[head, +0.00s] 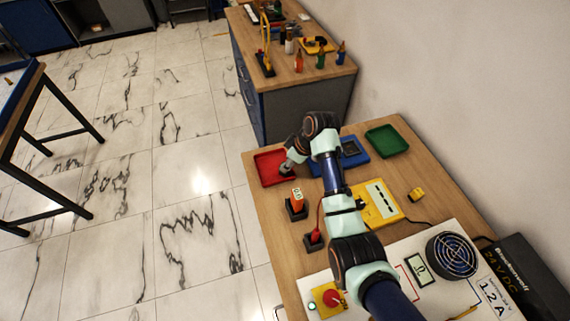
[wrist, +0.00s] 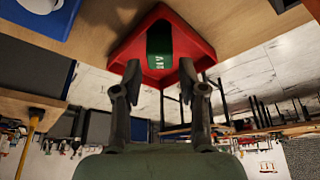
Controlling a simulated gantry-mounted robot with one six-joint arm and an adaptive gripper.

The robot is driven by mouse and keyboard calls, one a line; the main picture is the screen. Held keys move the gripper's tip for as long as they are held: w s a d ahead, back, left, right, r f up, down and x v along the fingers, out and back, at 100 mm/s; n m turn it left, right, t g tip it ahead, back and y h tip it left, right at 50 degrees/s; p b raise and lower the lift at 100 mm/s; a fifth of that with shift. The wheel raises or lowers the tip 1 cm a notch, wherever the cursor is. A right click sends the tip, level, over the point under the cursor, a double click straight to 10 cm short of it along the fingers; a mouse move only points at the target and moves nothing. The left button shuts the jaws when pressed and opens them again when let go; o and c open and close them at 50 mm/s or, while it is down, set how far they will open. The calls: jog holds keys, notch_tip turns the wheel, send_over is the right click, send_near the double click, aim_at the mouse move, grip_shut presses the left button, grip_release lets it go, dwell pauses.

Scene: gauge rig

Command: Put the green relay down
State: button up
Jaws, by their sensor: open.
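The green relay (wrist: 159,46), with pale lettering on it, lies inside the red tray (wrist: 124,47) in the wrist view. The red tray (head: 262,163) stands at the table's far left corner in the head view. My gripper (head: 287,170) is over the tray's right part there, and I cannot make out the relay in that view. In the wrist view my gripper (wrist: 160,72) is open, with one finger on each side of the relay's line and a gap between them. Nothing is held between the fingertips.
A blue tray (head: 355,150), partly behind my arm, holds a dark item. A green tray (head: 388,141) looks empty. A yellow meter (head: 380,205), a small yellow block (head: 416,195), an orange-and-white item in a black holder (head: 297,204) and a round fan (head: 452,255) stand nearer.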

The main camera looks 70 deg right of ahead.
jog(key=p+v, duration=0.1)
jog(key=v, duration=0.7)
jog(key=w+a+r+t+h, duration=0.1)
jog(key=w+a+t, duration=0.1)
jog(key=w+a, duration=1)
jog(key=w+a+r+n+t, duration=0.1)
jog(key=w+a+r, duration=0.1)
jog(key=a, duration=0.8)
jog(key=w+a+r+t, duration=0.1)
jog(key=a+r+t, duration=0.15)
jog(key=a, duration=0.75)
jog(key=s+a+r+t, duration=0.1)
jog(key=s+a+r, duration=0.1)
jog(key=a, duration=0.5)
jog(key=s+a+r+t+y, duration=0.1)
jog(key=s+a+r+t, duration=0.1)
jog(key=a+r, duration=0.3)
jog(key=a, duration=0.3)
jog(key=shift+s+r, duration=0.2)
jog(key=shift+s, duration=0.15)
